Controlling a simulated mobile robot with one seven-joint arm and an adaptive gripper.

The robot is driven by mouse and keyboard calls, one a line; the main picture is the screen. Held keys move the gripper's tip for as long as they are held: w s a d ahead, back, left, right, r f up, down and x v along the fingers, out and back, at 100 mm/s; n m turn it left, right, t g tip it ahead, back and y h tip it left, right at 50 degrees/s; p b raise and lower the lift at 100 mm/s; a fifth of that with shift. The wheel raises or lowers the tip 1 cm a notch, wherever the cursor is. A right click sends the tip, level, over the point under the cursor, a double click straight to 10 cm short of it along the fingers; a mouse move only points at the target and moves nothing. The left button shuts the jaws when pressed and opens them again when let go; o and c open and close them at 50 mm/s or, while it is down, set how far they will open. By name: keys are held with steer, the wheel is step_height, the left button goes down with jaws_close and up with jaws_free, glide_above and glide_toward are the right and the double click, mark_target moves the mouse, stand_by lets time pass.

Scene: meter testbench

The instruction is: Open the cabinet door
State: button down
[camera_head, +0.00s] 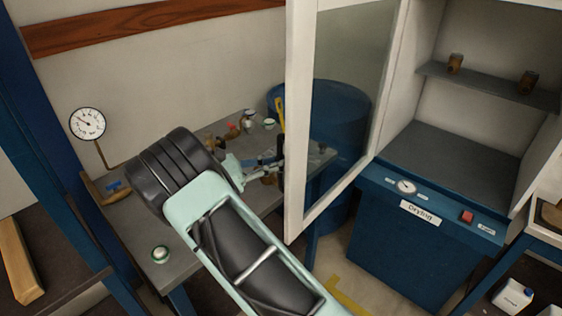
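The cabinet (470,157) is white inside, stands on a blue base and has "Drying" on its front label. Its white-framed glass door (298,130) stands swung out to the left, and the interior is exposed. My gripper (273,167) is at the left of the door's free edge, at the end of my pale green and black arm. The gripper is small and partly dark against the bench, and the door frame overlaps its far end. I cannot tell whether its fingers are apart or touch the door.
A grey workbench (203,232) with small items lies under my arm. A dial gauge (88,123) stands at the left. A blue barrel (338,115) is behind the glass. Brown jars (455,62) stand on the cabinet shelf (490,87). A blue post (45,130) is at far left.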

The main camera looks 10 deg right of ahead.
steer(key=shift+a, duration=0.15)
steer(key=c, duration=2)
jaws_free()
steer(key=shift+a, duration=0.1)
steer(key=v, duration=1.2)
